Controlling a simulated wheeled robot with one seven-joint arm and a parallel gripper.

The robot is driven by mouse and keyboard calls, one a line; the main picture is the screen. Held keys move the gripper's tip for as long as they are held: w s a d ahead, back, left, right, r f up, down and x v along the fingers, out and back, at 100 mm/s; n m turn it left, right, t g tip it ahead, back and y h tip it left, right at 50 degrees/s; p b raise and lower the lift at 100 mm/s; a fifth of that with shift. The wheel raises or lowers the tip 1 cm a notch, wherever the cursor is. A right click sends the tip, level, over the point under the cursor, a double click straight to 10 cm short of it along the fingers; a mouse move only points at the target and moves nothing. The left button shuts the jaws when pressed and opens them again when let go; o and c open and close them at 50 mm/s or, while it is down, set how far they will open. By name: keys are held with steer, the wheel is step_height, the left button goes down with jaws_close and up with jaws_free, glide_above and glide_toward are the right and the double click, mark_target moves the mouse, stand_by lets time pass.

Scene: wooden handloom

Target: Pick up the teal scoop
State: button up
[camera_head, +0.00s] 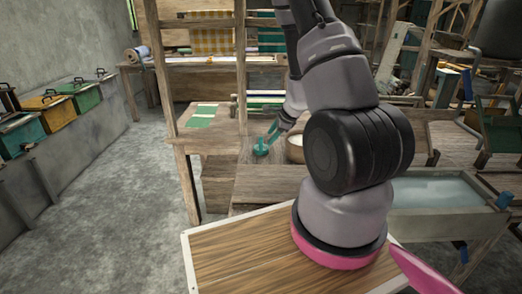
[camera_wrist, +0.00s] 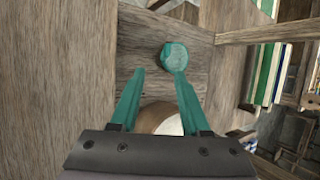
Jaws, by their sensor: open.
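The teal scoop shows in the head view as a small round teal piece (camera_head: 261,149) on the wooden bench, left of a bowl. In the wrist view its round end (camera_wrist: 174,55) lies just beyond the tip of the right finger; I cannot tell where its handle runs. My gripper (camera_wrist: 160,72) is open, with two teal fingers spread apart and nothing held between them. In the head view my gripper (camera_head: 273,131) is low over the bench, close to the scoop. Whether a finger touches the scoop is unclear, as their colours match.
A round wooden bowl with white contents (camera_head: 295,148) stands close to the right of the scoop; it shows partly between my fingers in the wrist view (camera_wrist: 163,119). A wooden post (camera_head: 242,70) rises left of the arm. A water trough (camera_head: 445,192) stands right.

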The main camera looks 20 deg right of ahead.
mark_target(261, 146)
steer(key=x, duration=0.9)
steer(key=shift+w+a+r, duration=0.1)
steer(key=shift+w+a, duration=0.1)
steer(key=shift+w, duration=0.25)
jaws_close()
